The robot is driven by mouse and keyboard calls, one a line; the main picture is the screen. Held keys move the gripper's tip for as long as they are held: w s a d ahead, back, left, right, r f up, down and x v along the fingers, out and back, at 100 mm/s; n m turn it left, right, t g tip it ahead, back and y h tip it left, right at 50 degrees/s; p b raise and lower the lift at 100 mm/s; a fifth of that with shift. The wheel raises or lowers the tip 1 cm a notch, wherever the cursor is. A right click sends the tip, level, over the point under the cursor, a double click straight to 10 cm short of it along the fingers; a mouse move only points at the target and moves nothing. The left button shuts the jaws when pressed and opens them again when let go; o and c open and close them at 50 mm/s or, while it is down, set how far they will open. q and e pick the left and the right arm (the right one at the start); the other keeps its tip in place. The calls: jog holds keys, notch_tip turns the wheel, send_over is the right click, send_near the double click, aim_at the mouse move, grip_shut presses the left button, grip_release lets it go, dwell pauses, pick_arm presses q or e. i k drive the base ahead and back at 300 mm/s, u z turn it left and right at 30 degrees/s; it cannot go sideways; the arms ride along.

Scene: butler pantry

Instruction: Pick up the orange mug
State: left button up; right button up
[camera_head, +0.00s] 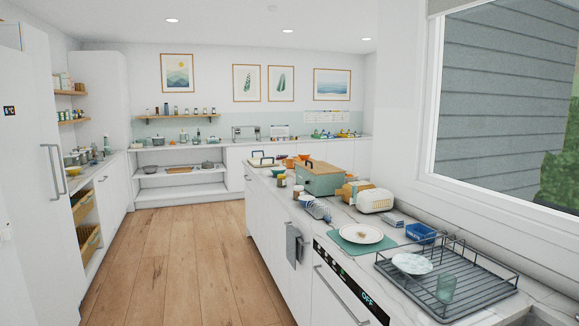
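A small orange item (290,163), which may be the orange mug, stands toward the far end of the right-hand counter, behind the green box. It is too small to make out a handle. Another small orange shape (304,157) shows just right of it. Neither of my grippers is in view.
The counter (398,268) holds a green box (320,180) with a handle, a cream toaster (375,201), a plate (361,233) on a green mat and a dark dish rack (445,290). A dishwasher (345,290) is below. The wooden floor (180,265) is clear. A fridge (35,170) stands at left.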

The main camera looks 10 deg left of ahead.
aim_at(290, 161)
jog(key=z, duration=1.7)
jog(key=i, duration=0.1)
jog(key=u, duration=3.1)
jog(key=i, duration=6.9)
